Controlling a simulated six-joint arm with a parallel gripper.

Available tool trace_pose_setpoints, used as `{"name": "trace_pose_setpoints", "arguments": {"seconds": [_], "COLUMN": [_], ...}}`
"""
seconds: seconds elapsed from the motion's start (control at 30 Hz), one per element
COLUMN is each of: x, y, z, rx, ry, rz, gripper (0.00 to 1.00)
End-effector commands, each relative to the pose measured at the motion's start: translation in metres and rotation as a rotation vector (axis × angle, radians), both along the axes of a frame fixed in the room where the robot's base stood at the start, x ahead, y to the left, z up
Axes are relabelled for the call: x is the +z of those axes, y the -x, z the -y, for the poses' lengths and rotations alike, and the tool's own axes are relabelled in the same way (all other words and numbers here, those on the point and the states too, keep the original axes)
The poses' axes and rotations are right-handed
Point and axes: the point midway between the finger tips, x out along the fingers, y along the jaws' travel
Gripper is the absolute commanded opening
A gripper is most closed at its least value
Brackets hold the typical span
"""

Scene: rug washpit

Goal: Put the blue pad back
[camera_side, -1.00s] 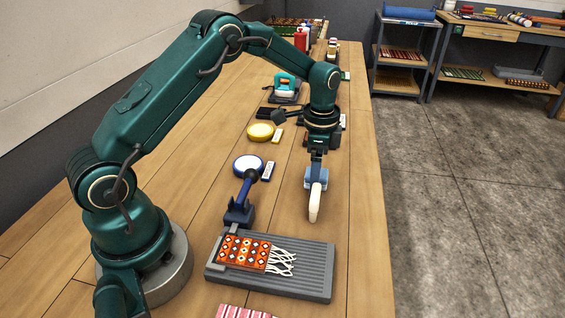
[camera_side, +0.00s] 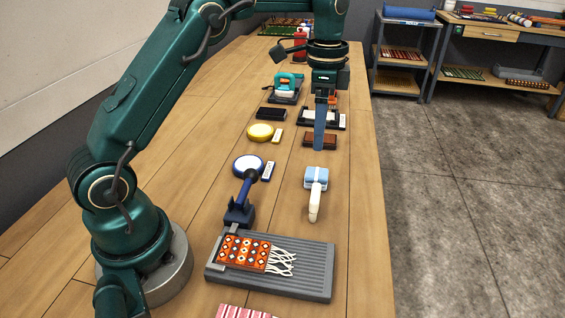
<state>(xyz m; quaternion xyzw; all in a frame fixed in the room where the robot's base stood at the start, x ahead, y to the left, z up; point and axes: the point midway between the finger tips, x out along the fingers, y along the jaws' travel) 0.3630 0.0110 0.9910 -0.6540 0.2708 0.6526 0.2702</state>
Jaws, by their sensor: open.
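A light blue block (camera_side: 316,174) with a pale, rounded handle (camera_side: 314,207) pointing toward the camera lies on the bench, right of centre. A round blue-rimmed piece with a white top (camera_side: 248,166) lies to its left. A dark blue tool (camera_side: 239,212) stands in front of that round piece, its neck reaching to the rim. I cannot tell for sure which of these is the blue pad. My gripper (camera_side: 320,146) is open and empty, pointing down behind and above the light blue block, apart from it. Its fingers partly hide a brown block (camera_side: 333,139).
A grey ribbed tray (camera_side: 315,276) holding a patterned orange rug piece (camera_side: 243,253) is at the front. A yellow round piece (camera_side: 260,131), a teal tool (camera_side: 287,81) and a red bottle (camera_side: 300,43) stand further back. The bench right of the light blue block is clear.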

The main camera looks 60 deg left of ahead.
Motion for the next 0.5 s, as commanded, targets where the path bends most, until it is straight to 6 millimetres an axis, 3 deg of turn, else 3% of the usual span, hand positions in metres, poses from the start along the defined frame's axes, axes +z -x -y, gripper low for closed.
{"name": "trace_pose_setpoints", "arguments": {"seconds": [0.27, 0.5], "x": [0.028, 0.065], "y": [0.015, 0.064], "z": [0.008, 0.025], "rx": [0.075, 0.273], "ry": [-0.005, 0.008], "rz": [0.053, 0.178], "gripper": [0.84, 0.84]}}
